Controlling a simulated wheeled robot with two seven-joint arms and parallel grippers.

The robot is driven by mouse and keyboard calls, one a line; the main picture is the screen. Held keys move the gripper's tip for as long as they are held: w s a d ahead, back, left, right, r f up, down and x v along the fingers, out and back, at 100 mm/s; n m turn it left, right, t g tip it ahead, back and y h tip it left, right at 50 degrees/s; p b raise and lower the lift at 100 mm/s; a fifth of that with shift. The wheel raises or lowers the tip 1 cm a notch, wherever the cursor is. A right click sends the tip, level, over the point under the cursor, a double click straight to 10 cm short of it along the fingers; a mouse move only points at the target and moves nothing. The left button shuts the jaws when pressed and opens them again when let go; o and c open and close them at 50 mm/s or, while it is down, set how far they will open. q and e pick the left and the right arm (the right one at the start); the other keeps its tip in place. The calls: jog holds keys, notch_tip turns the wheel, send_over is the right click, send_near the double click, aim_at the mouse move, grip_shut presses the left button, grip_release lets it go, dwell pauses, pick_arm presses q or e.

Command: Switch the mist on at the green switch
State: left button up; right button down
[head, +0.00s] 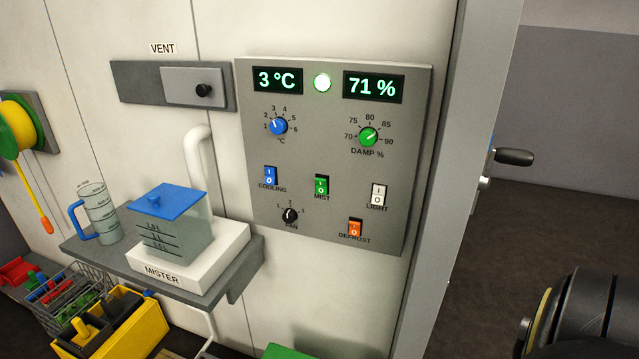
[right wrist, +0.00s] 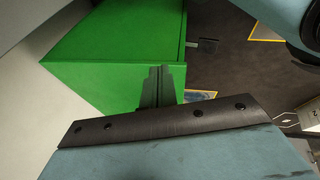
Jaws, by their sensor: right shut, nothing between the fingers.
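The green switch (head: 321,186), labelled MIST, is in the middle of the grey control panel (head: 345,233) in the head view. It is marked I above O; I cannot tell which side is pressed in. The mister (head: 172,225), a clear tank with a blue lid on a white base, stands on a shelf left of the panel. My right gripper (right wrist: 160,86) is shut and empty in the right wrist view, in front of a green box-like surface (right wrist: 110,60). It does not show in the head view, well away from the switch. My left gripper is not in view.
Blue cooling (head: 270,176), white light (head: 378,195) and orange defrost (head: 355,228) switches surround the green one. A fan knob (head: 290,215) sits lower left. The displays read 3 °C and 71 %. A door handle (head: 514,157) sticks out at right. The space before the panel is clear.

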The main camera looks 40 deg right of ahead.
aim_at(319, 193)
jog(key=w+d+r+n+t+h, duration=0.1)
jog(key=w+d+r+n+t, duration=0.25)
jog(key=w+r, duration=0.5)
jog(key=w+d+r+n+t+h, duration=0.15)
jog(key=w+r+n, duration=0.25)
jog(key=w+r, duration=0.45)
jog(key=w+d+r+n+t, duration=0.35)
jog(key=w+r, duration=0.35)
jog(key=w, duration=0.3)
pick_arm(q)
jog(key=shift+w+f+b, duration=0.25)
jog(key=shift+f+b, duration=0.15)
pick_arm(e)
jog(key=w+d+r+n+t+h, duration=0.1)
jog(key=r+n, duration=0.4)
jog(key=r, duration=0.8)
jog(key=w+d+r+n+t+h, duration=0.2)
jog(key=w+d+r+n+t, duration=0.1)
jog(key=r, duration=1.1)
jog(key=shift+w+d+r+n+t, duration=0.2)
jog(key=shift+n+t, duration=0.65)
jog(key=shift+n, duration=0.15)
